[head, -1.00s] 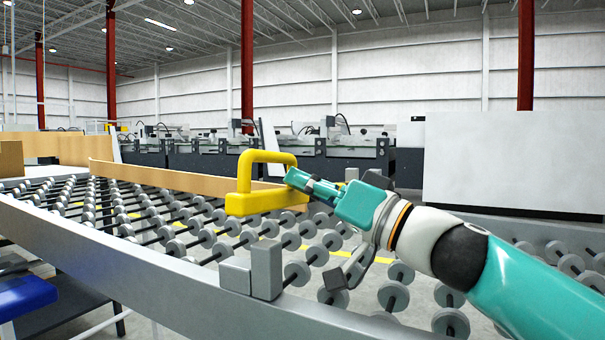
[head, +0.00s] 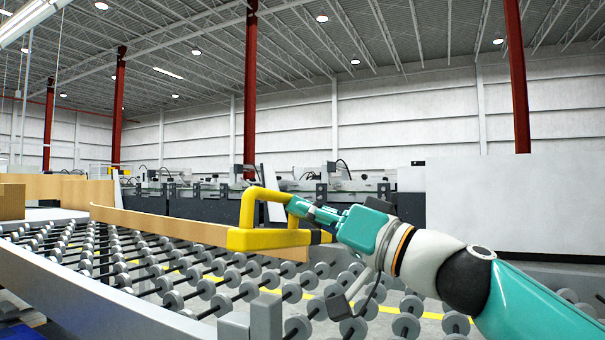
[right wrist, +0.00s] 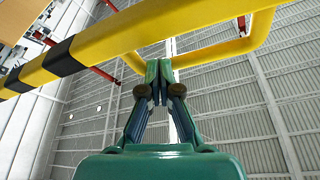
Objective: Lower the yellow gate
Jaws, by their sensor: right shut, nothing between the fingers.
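The yellow gate (head: 262,239) shows in the head view as a yellow loop-shaped end above the roller conveyor. In the right wrist view its yellow bar with black bands (right wrist: 105,46) runs across the top left, with a thinner yellow loop (right wrist: 250,42) behind. My right gripper (head: 292,205) is shut and empty at the gate's upper loop, in front of the bar's far end. Its closed fingertips also show in the right wrist view (right wrist: 158,68), close to the yellow loop. I cannot tell whether they touch it. My left gripper is not in view.
The roller conveyor (head: 190,275) spreads below the gate, with a grey front rail (head: 95,298) and a grey block (head: 266,322). A wooden-coloured board (head: 160,224) runs along its far side. Dark machines (head: 205,205) and a large white panel (head: 510,205) stand behind.

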